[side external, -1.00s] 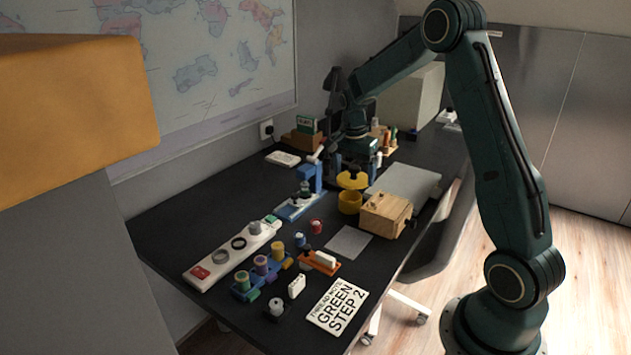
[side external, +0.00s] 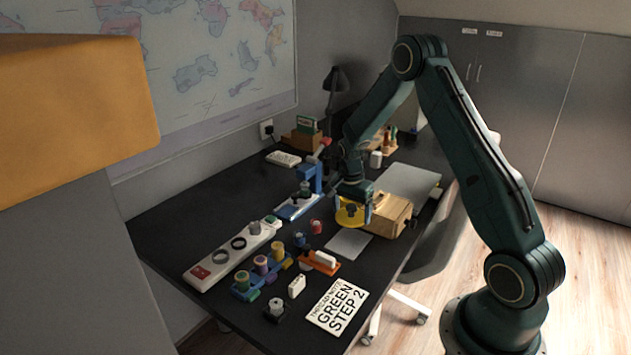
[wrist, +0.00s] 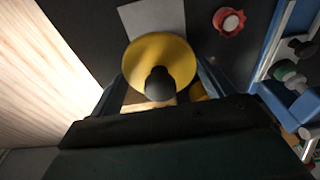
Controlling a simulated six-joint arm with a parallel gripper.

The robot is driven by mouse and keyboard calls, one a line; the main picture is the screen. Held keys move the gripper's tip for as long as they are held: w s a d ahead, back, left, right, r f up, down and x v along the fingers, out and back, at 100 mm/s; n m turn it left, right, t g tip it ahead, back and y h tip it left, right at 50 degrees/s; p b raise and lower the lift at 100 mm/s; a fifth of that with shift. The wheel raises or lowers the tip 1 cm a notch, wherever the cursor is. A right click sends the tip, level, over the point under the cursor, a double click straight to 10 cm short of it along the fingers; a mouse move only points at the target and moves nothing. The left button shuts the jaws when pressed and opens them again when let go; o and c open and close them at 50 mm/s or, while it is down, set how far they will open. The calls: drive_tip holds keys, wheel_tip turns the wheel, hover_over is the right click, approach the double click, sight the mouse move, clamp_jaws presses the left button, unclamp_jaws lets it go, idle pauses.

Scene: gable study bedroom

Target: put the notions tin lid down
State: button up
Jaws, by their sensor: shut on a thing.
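The notions tin lid (side external: 345,221) is a round yellow disc with a dark knob. My gripper (side external: 352,205) is shut on it, with one finger at each side in the wrist view. The lid (wrist: 160,45) faces the wrist camera there, its knob in the lower middle. In the side view the lid looks tilted towards that camera. The lid and gripper hide most of the yellow tin in the side view. A small yellow patch (wrist: 198,92) behind the lid in the wrist view may be the tin. I cannot tell whether the lid touches anything.
A wooden box (side external: 391,216) stands close on the right. A grey sheet (side external: 348,243) lies bare in front of the lid. The white sign card (side external: 338,307) is at the front.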

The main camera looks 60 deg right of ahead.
sight(350, 208)
drive_tip(key=shift+f, duration=1.7)
drive_tip(key=shift+f, duration=2.15)
drive_tip(key=shift+f, duration=0.1)
drive_tip(key=o, duration=0.9)
drive_tip(key=r, duration=0.4)
drive_tip(key=a+r, duration=0.1)
drive_tip(key=r, duration=0.7)
drive_tip(key=shift+a+r, duration=0.1)
drive_tip(key=shift+a, duration=0.15)
